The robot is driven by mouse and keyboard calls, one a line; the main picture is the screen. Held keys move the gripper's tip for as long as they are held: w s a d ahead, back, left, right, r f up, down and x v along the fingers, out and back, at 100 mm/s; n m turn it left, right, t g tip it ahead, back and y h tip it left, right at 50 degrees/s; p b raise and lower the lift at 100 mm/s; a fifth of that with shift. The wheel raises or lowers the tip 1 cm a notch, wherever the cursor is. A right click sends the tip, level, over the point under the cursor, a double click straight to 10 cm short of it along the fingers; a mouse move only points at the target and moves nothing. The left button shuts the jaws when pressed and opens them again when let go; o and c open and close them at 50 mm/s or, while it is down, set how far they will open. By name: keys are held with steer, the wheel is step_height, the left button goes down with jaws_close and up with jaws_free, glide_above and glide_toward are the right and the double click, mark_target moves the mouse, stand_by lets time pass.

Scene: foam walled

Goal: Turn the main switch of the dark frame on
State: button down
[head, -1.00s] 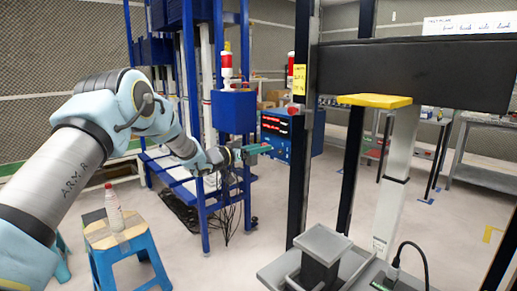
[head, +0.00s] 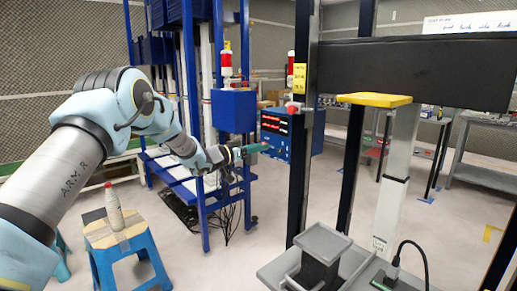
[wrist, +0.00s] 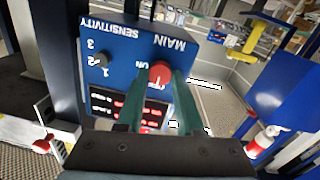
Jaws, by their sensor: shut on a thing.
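The dark frame (head: 301,180) has black uprights and stands right of centre in the head view. A blue control box (head: 286,133) with red lit displays is at its left upright. In the wrist view the box face (wrist: 128,52) appears upside down, lettered MAIN and SENSITIVITY. The red main switch (wrist: 160,74) is a round knob beside the MAIN lettering. My gripper's green fingers (wrist: 158,88) are shut on this knob, one on each side. In the head view my gripper (head: 258,148) reaches the box from the left. The fingers partly hide the lettering around the knob.
A dark sensitivity knob (wrist: 101,60) sits beside the main switch. A blue frame (head: 188,90) with a red-and-white lamp (head: 226,66) stands behind my arm. A blue stool (head: 120,240) holds a bottle (head: 113,207). A grey tray (head: 322,243) is at the frame's foot.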

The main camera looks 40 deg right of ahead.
steer(key=shift+f+m+b, duration=0.15)
steer(key=shift+m+b, duration=0.15)
steer(key=shift+b, duration=0.1)
steer(key=m+t+b, duration=0.1)
steer(key=m+b, duration=1.5)
steer(key=b, duration=0.1)
steer(key=shift+s+b, duration=0.15)
steer(key=shift+b, duration=0.25)
steer(key=shift+m, duration=0.4)
steer(key=c, duration=0.5)
jaws_free()
steer(key=shift+c, duration=0.2)
steer(key=shift+a, duration=0.1)
